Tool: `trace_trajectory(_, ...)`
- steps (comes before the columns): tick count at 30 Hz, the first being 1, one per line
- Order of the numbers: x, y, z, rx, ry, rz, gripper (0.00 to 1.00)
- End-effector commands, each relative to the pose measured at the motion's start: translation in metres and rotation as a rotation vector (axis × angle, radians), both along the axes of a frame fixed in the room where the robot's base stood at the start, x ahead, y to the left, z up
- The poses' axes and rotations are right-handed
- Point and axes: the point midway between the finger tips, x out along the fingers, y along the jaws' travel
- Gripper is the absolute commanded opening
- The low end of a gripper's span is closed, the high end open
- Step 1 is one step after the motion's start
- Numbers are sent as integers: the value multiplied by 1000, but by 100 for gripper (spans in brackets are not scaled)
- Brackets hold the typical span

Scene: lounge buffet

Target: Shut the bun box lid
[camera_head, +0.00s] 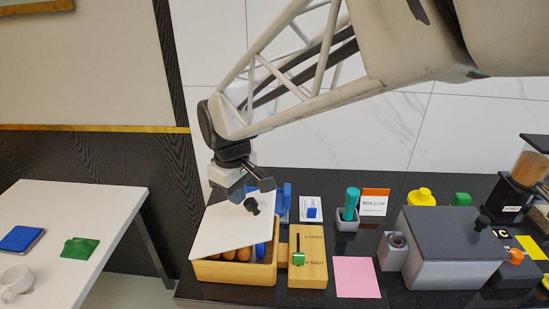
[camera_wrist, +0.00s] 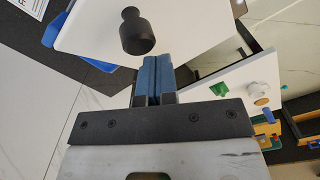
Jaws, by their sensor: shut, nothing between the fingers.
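The bun box (camera_head: 232,273) is a wooden box at the left end of the dark counter. Its white lid (camera_head: 222,229) with a black knob (camera_head: 252,206) lies skewed and tilted over it. The front right stays uncovered, showing brown buns (camera_head: 243,254) and a blue item (camera_head: 260,250). My gripper (camera_head: 238,194) is at the lid's back edge, left of the knob; its blue fingers are shut and empty. In the wrist view the shut fingers (camera_wrist: 157,62) point at the lid (camera_wrist: 185,25), close to the knob (camera_wrist: 137,32). I cannot tell whether they touch the lid.
A wooden panel (camera_head: 315,261) marked OPEN and SHUT, with a green slider (camera_head: 298,259), adjoins the box's right side. Behind stand blue pieces (camera_head: 286,197) and a teal cup (camera_head: 350,203). A grey lidded box (camera_head: 452,250) stands right, a pink sheet (camera_head: 356,277) between. A white table (camera_head: 75,212) is left.

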Motion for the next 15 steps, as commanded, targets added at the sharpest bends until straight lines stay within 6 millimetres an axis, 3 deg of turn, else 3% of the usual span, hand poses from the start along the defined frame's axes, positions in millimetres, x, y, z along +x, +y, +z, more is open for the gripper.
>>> trace_trajectory(15, 0, -14, -14, 0, 0, -1, 0)
